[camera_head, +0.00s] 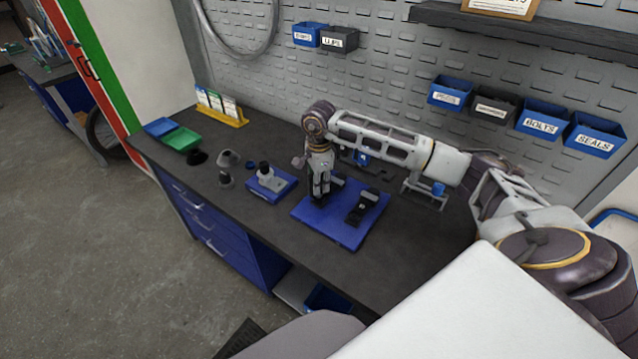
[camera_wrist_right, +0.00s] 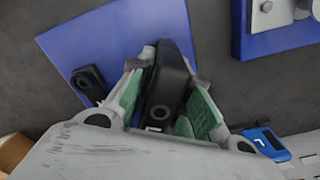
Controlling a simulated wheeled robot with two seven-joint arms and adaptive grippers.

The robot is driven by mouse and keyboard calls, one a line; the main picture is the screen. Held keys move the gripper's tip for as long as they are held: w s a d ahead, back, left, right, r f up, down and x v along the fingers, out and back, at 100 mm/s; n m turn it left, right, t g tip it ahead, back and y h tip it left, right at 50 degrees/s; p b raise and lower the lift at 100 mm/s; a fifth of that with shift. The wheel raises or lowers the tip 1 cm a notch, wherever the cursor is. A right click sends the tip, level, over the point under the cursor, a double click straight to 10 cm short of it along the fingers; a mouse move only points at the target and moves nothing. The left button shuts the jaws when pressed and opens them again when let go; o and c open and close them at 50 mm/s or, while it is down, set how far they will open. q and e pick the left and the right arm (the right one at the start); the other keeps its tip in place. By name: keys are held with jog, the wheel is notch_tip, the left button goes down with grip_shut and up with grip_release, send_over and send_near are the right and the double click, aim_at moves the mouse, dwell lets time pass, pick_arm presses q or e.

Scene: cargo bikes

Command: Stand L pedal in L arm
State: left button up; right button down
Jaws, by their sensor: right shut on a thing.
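My right gripper (camera_head: 320,198) points down over the left part of a blue mat (camera_head: 335,233). In the right wrist view its green-padded fingers (camera_wrist_right: 160,105) are shut on a black part marked L (camera_wrist_right: 168,80), which looks like the L pedal. The gripper hides much of it, and I cannot tell whether it touches the mat. A black part (camera_head: 362,205), which looks like the L arm, lies on the mat to the right of the gripper. In the wrist view a black end with a round hole (camera_wrist_right: 88,78) shows left of the fingers. My left gripper is not in view.
A small blue mat with a silver part (camera_head: 268,182) lies left of the gripper. Grey cones (camera_head: 226,168) and green (camera_head: 182,139) and blue trays stand farther left. A small stand (camera_head: 425,192) is at the right. The bench front is clear.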

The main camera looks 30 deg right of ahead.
jog(key=shift+f, duration=0.2)
dwell(0.4)
jog(key=c, duration=1.3)
grip_release()
jog(key=shift+o, duration=0.2)
jog(key=shift+r, duration=0.1)
jog(key=shift+r, duration=5.9)
